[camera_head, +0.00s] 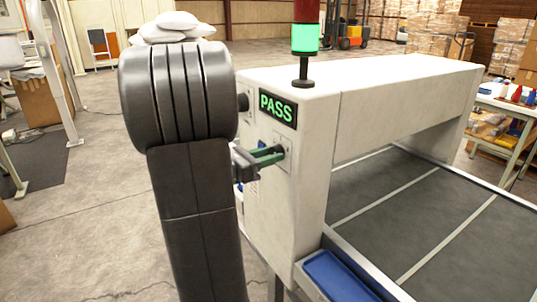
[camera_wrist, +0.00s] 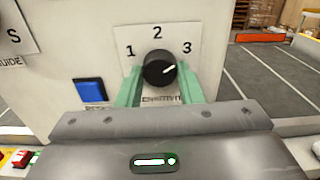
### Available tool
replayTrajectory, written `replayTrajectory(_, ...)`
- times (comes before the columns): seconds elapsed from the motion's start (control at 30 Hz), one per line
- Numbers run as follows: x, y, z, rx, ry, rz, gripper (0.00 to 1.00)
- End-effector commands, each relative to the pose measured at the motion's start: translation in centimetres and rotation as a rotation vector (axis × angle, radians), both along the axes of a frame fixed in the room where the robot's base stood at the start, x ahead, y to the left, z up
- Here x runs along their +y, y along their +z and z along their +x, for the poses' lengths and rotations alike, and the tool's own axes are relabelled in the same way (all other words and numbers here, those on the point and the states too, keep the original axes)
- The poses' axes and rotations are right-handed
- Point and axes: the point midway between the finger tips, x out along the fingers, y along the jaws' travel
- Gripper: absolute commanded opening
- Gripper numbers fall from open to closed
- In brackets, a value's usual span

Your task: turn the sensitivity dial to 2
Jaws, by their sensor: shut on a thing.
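The sensitivity dial (camera_wrist: 154,76) is a round black knob on the white machine panel, with the numbers 1, 2 and 3 printed left, above and right of it. Its white pointer line is tilted up to the right, toward the 3. My gripper (camera_wrist: 159,72) has its green fingers on the left and right sides of the knob, shut on it. In the head view my gripper (camera_head: 272,154) reaches the panel on the machine's near end, and the knob is hidden between the fingers. The label under the dial is partly covered by my gripper.
A blue square button (camera_wrist: 89,90) sits left of the dial. A lit green PASS display (camera_head: 278,108) is above the panel on the white machine (camera_head: 400,85). A dark conveyor belt (camera_head: 400,205) runs at right, with a blue tray (camera_head: 338,277) at its near edge.

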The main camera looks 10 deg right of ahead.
Motion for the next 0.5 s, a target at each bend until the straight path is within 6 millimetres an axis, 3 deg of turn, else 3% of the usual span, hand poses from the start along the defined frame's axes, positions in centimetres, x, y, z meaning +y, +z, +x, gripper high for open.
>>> replayTrajectory(0.5, -0.04, 0.71, -0.08, 0.363, 0.0, -0.13, 0.1)
